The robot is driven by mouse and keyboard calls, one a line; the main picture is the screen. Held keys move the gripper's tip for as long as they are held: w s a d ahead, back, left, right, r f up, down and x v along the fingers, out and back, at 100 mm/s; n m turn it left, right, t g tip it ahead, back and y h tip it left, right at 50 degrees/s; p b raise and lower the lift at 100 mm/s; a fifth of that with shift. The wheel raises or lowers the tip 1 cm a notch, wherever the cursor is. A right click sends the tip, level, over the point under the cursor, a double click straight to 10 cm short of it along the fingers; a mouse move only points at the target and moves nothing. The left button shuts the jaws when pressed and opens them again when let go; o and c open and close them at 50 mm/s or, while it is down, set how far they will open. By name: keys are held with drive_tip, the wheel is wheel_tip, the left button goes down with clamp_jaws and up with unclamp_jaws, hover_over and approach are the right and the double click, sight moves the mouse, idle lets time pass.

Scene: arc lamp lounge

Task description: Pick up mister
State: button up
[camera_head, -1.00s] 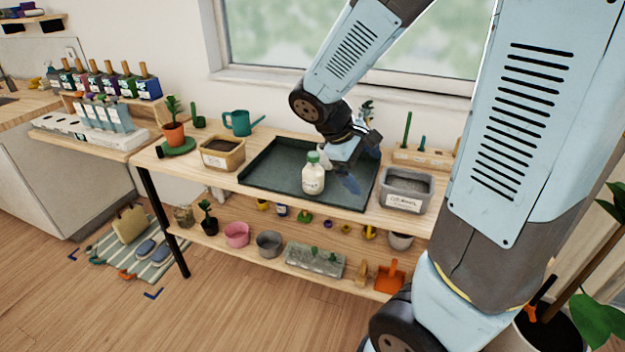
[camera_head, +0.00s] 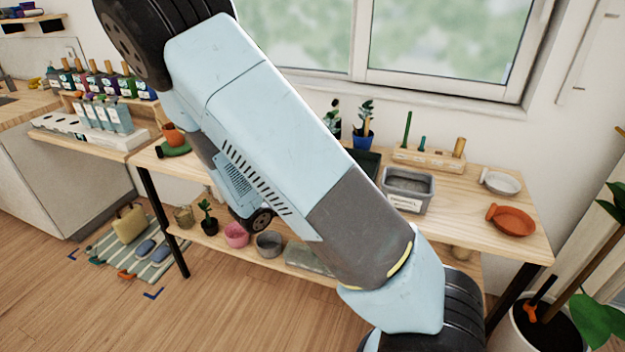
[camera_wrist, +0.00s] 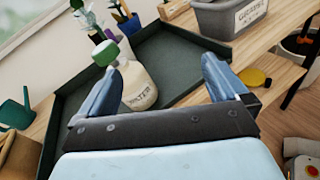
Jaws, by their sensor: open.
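The mister (camera_wrist: 138,90) is a cream bottle with a green cap and a label that reads like "mister". In the wrist view it stands on the dark green tray (camera_wrist: 182,58). My gripper (camera_wrist: 162,66) is open, its two blue fingers spread apart. The left finger overlaps the bottle's left side in the picture; whether it touches cannot be told. The space toward the right finger is empty. In the head view my arm hides the mister, my gripper and most of the tray.
A grey labelled bin (camera_head: 408,188) stands right of the tray. Potted plants (camera_head: 363,128) and a wooden tool block (camera_head: 430,157) are behind. A teal watering can (camera_wrist: 15,112) is at the left. A terracotta dish (camera_head: 512,221) and a white dish (camera_head: 501,182) sit on the right end.

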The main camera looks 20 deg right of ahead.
drive_tip(key=w+a+f+n+t+y, duration=0.1)
drive_tip(key=w+a+f+n+t, duration=0.2)
drive_tip(key=a+f+n+t, duration=0.15)
drive_tip(key=shift+n, duration=0.55)
drive_tip(key=x, duration=0.8)
drive_tip(key=shift+d+r, duration=0.1)
drive_tip(key=shift+r, duration=0.15)
drive_tip(key=shift+f+x, duration=0.1)
drive_tip(key=shift+x, duration=1.15)
drive_tip(key=shift+f+x, duration=0.15)
drive_tip(key=shift+x, duration=1.15)
drive_tip(key=shift+c, duration=0.3)
drive_tip(key=c, duration=1.2)
